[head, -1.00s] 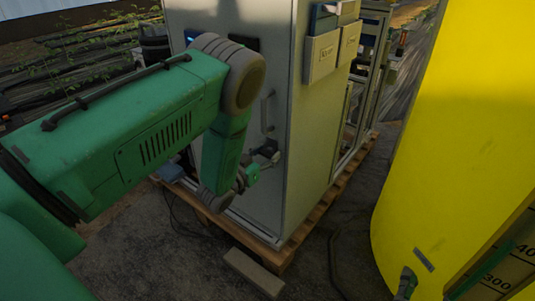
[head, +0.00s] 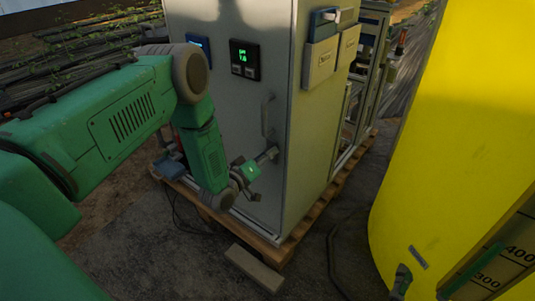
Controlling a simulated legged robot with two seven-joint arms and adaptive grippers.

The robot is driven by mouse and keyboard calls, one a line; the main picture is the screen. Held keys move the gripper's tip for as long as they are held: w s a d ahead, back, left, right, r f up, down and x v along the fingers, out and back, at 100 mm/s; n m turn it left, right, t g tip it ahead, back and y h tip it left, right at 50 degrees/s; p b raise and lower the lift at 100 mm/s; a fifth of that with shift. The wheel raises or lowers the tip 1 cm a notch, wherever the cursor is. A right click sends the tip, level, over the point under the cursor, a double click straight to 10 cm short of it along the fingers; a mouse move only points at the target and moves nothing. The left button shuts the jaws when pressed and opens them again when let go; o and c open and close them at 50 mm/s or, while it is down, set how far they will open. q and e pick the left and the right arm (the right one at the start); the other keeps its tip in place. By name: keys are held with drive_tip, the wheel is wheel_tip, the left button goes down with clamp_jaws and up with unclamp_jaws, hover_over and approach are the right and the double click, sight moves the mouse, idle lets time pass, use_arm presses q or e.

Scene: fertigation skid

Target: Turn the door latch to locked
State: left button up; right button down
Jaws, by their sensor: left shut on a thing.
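The door latch (head: 268,156) is a small grey lever on the front door of the pale cabinet (head: 285,100), below the vertical door handle (head: 266,117). The lever slants down and to the left. My left gripper (head: 253,176) is at the lever's lower left end, shut on it. The fingers and my wrist hide part of the lever, so the exact grip is hard to see. No locked or unlocked marking is readable. My right gripper is not in view.
A display with green digits (head: 244,58) sits on the door's upper part. Document boxes (head: 320,62) hang on the cabinet's right side. The cabinet stands on a wooden pallet (head: 318,212). A block (head: 253,268) lies in front. A large yellow tank (head: 450,130) stands at right.

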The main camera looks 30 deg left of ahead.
use_arm(q)
drive_tip(key=n, duration=0.4)
drive_tip(key=shift+a+n, duration=0.3)
drive_tip(key=n+b, duration=0.1)
drive_tip(key=n, duration=0.3)
drive_tip(key=shift+f, duration=0.2)
drive_tip(key=shift+n+b, duration=0.3)
drive_tip(key=o, duration=1)
drive_tip(key=shift+o, duration=1)
drive_tip(key=shift+a, duration=0.1)
drive_tip(key=shift+f, duration=0.1)
